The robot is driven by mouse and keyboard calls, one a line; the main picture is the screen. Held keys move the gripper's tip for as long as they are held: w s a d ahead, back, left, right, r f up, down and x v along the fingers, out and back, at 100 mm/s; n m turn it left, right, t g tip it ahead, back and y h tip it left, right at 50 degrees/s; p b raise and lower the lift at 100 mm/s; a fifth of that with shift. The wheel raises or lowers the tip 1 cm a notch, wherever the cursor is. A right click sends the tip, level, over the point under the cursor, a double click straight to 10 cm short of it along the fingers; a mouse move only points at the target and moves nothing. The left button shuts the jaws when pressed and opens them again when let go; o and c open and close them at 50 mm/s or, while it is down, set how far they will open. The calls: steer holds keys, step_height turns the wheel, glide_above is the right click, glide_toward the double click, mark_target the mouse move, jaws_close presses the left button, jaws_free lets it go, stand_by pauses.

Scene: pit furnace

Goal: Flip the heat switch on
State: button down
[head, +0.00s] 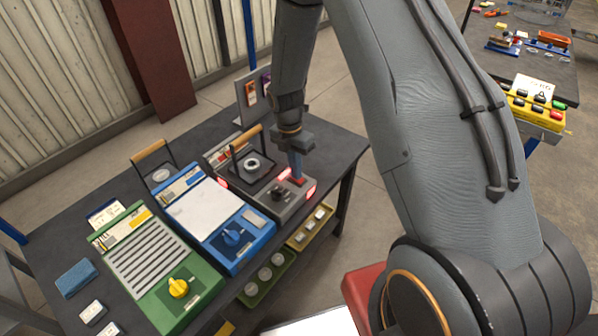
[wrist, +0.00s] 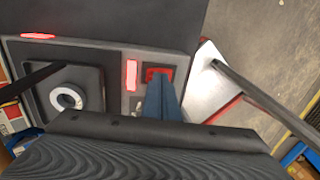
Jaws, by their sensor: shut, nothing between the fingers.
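The grey pit furnace (head: 262,199) stands at the right end of the dark table. A red switch (head: 299,181) sits near its right edge; it also shows in the wrist view (wrist: 152,71) in a dark recess. My gripper (head: 297,178) points down with its blue fingers shut and empty, right at the switch. In the wrist view the fingertips (wrist: 161,84) overlap the switch's lower part; I cannot tell if they touch it. A red indicator (wrist: 131,75) glows beside the switch. The furnace's round pit (head: 252,164) and black knob (head: 281,193) lie to the left.
A blue hot plate (head: 246,253) and a green grilled unit (head: 195,298) stand left of the furnace. Low trays (head: 312,235) with round and square pieces sit along the front. An upright panel (head: 241,99) stands at the back.

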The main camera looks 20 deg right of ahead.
mark_target(301, 181)
steer(key=shift+r, duration=0.15)
step_height(301, 181, up, 14)
steer(key=s+d, duration=0.1)
steer(key=shift+s, duration=0.2)
stand_by(0.5)
stand_by(0.4)
steer(key=s+r+m+t, duration=0.1)
steer(key=s+r+m, duration=0.1)
steer(key=s+m, duration=0.6)
steer(key=s+r+m+t+b, duration=0.1)
steer(key=s+r+m, duration=0.2)
steer(key=s+m, duration=0.6)
steer(key=m, duration=0.8)
steer(key=shift+d+r+t+y+b, duration=0.2)
steer(key=shift+d+t+y+b, duration=0.1)
steer(key=shift+y, duration=0.1)
